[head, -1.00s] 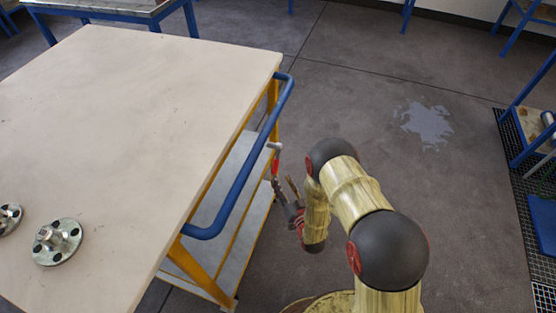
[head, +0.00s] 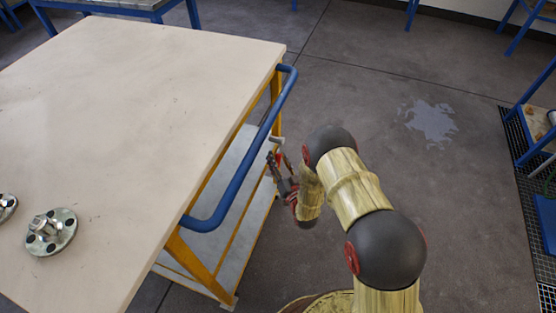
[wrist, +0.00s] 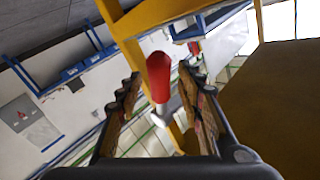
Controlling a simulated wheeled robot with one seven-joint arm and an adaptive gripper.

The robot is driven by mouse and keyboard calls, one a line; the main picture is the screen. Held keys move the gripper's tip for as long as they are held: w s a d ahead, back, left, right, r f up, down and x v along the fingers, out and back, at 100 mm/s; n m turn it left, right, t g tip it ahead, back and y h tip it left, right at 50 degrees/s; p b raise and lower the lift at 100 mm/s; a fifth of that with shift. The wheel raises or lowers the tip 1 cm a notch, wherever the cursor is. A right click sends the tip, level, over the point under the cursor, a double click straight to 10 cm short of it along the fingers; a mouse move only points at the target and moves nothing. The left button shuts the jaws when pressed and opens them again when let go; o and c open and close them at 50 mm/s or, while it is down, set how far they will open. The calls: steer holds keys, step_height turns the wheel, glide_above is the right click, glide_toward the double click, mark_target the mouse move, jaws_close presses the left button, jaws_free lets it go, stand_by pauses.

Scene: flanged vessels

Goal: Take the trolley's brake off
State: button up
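The trolley (head: 150,85) has a pale top, a yellow frame and a blue push handle (head: 245,165) along its right end. Its brake lever (wrist: 158,78) has a red grip and a pale metal part; it shows small below the blue handle in the head view (head: 277,156). My gripper (head: 279,164) is at the lever, outside the trolley's right end. In the wrist view my gripper (wrist: 161,88) is open, with the red grip between its two fingers and gaps visible at both sides. Whether a finger touches it I cannot tell.
Flanged metal parts (head: 52,232) stand on the trolley top near its left front. A lower shelf (head: 240,195) lies under the top. The floor to the right is clear, with a pale wet-looking patch (head: 432,120). Blue-framed benches stand around the edges.

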steer(key=shift+c, duration=0.7)
steer(key=c, duration=0.7)
jaws_close()
